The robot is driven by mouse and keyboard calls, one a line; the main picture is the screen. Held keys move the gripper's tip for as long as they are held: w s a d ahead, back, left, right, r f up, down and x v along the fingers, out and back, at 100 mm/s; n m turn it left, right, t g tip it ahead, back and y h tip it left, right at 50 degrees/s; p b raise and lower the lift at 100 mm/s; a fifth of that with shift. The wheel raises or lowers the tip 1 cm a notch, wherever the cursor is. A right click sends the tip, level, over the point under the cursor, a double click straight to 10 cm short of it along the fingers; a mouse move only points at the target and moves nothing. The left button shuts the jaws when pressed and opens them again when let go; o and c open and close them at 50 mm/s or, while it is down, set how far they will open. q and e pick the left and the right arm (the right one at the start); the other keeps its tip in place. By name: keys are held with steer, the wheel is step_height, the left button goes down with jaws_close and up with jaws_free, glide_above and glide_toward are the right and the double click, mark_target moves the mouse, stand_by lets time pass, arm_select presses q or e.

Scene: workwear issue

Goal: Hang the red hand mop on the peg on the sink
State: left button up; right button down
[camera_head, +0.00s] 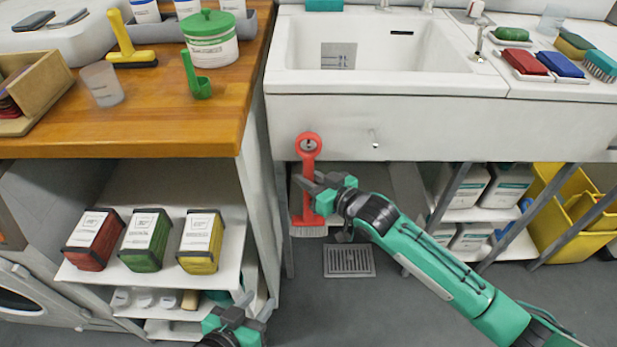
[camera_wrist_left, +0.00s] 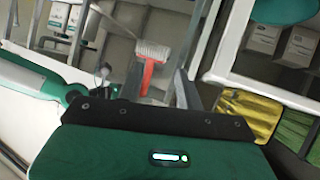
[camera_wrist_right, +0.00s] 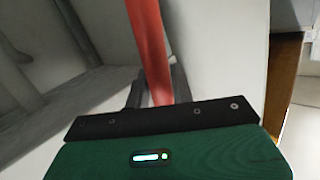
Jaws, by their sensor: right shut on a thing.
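The red hand mop (camera_head: 309,162) hangs upright in front of the sink's left front, ring at the top and pale bristles at the bottom. My right gripper (camera_head: 312,185) is shut on its handle; the handle also shows in the right wrist view (camera_wrist_right: 147,40). My left gripper (camera_head: 241,308) is low by the shelf, open and empty. The mop head shows beyond its fingers in the left wrist view (camera_wrist_left: 152,52).
Yellow bins (camera_head: 570,215) stand at lower right.

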steer(key=c, duration=1.1)
jaws_free()
steer(key=shift+r, duration=0.1)
arm_select(q)
steer(key=a+g+p, duration=0.1)
steer(key=a, duration=0.1)
steer(key=s+a+g+y+p, duration=0.1)
steer(key=shift+a+f+y, duration=0.1)
steer(key=shift+a+y, duration=0.2)
steer(key=shift+a, duration=0.05)
arm_select(e)
steer(key=v, duration=1.3)
steer(key=shift+s+d, duration=0.2)
steer(key=shift+s, duration=0.15)
